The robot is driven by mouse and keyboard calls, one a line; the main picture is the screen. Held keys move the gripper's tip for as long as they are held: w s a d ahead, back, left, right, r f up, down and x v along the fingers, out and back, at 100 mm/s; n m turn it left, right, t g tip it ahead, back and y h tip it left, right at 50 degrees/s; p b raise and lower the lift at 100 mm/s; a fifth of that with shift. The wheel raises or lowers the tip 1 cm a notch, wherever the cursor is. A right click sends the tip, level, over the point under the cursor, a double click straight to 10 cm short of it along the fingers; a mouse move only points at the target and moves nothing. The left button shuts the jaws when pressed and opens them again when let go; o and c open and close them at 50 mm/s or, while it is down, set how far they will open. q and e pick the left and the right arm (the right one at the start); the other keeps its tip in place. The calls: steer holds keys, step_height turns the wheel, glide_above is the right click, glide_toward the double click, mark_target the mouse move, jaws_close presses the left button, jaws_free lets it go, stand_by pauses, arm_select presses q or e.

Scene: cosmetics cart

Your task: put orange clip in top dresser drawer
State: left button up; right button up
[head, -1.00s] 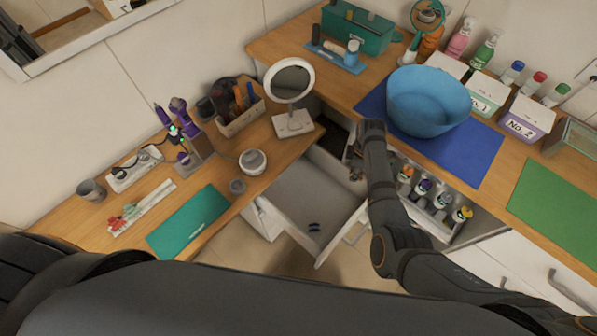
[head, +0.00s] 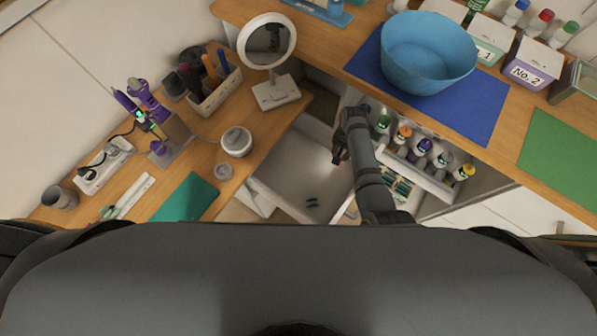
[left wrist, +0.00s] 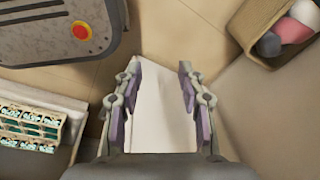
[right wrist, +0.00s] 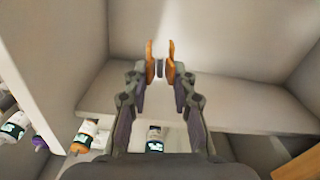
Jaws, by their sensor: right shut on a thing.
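My right gripper (right wrist: 160,62) is shut on the orange clip (right wrist: 149,62), whose two orange sides stick out past the fingertips. In the head view my right gripper (head: 338,152) is over the right part of an open white drawer (head: 285,165), and the clip is too small to make out. In the right wrist view the drawer's pale inside (right wrist: 220,95) lies beyond the fingertips, with a gap below the clip. My left gripper (left wrist: 158,78) is open and empty; it is outside the head view.
A pull-out rack of bottles (head: 425,168) stands close right of my right arm. The wooden desk (head: 235,185) borders the drawer on the left, with a round mirror (head: 268,42) on it.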

steer(key=shift+s+f+m, duration=0.2)
steer(key=shift+f+m, duration=0.05)
steer(key=shift+m, duration=0.35)
steer(key=shift+d+f, duration=0.1)
steer(key=shift+f, duration=0.05)
step_height(320, 180, down, 7)
steer(key=b, duration=0.7)
steer(key=shift+r+b, duration=0.2)
steer(key=shift+b, duration=0.15)
steer(key=shift+r, duration=0.1)
step_height(320, 180, down, 4)
steer(key=b, duration=0.4)
steer(key=shift+r, duration=0.3)
steer(key=shift+s+f, duration=0.1)
steer(key=shift+f, duration=0.05)
arm_select(q)
step_height(320, 180, down, 12)
steer(key=s, duration=0.2)
arm_select(e)
steer(key=o, duration=0.8)
